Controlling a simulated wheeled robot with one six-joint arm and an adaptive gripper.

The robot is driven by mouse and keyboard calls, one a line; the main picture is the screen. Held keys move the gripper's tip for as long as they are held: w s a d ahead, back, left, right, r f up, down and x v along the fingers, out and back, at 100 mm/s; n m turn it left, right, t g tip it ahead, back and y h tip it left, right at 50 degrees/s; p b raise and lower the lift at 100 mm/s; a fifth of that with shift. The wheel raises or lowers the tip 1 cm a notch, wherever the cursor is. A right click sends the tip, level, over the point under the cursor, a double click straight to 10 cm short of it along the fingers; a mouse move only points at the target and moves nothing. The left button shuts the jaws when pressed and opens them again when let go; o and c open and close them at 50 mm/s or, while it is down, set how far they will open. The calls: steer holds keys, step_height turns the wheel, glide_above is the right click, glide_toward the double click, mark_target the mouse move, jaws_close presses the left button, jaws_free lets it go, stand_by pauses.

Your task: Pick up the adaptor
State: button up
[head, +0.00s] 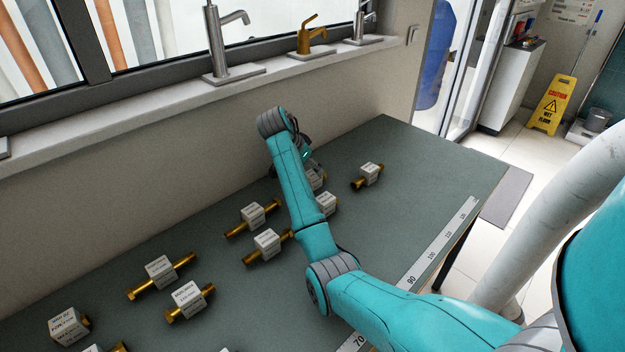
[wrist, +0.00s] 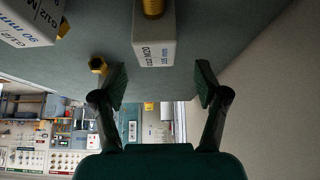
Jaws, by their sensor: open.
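Several brass fittings with white labelled blocks around their middles lie on the grey-green table; which one is the adaptor I cannot tell. In the wrist view, my gripper (wrist: 161,78) is open, with one white block (wrist: 154,48) with a brass end in line with the gap between the fingers. Its label reads roughly "G1/2 M20". I see no finger contact on it. In the head view, my gripper is mostly hidden behind my arm, near a partly covered block (head: 316,181) and another block (head: 326,203).
A lone fitting (head: 370,173) lies to the right; two more, one upper (head: 253,213) and one lower (head: 267,242), lie left of my arm. Others fill the lower left. The wall and sill with taps (head: 312,38) bound the back. The table's (head: 400,150) far right is clear.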

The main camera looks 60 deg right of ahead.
mark_target(312, 173)
steer(key=shift+a+f+x, duration=0.1)
steer(key=shift+a+x, duration=0.05)
steer(key=shift+x, duration=0.8)
steer(key=shift+a+f+x, duration=0.1)
steer(key=shift+a+x, duration=0.1)
steer(key=shift+x, duration=0.8)
steer(key=shift+a+f+x, duration=0.1)
steer(key=shift+a+x, duration=0.05)
steer(key=shift+x, duration=0.8)
steer(key=c, duration=1.3)
